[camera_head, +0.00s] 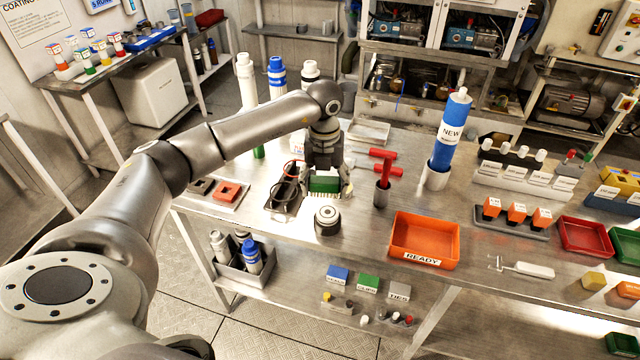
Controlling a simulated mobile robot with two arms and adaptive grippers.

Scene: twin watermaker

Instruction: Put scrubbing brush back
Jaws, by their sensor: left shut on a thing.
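My left gripper (326,172) comes down from above over the metal workbench (370,230). It is shut on a green block-shaped thing (324,185), which looks like the scrubbing brush; the gripper hides its upper part. I cannot tell whether the green thing touches the bench. A dark tray with black items (287,188) lies just left of the gripper. My right gripper is not in view.
A round dark metal piece (327,221) stands just in front of the gripper. A dark cup with red-handled tools (383,184), an orange READY tray (425,238) and a blue NEW cylinder (451,130) stand to the right. Tall white and blue bottles (277,78) stand behind my arm.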

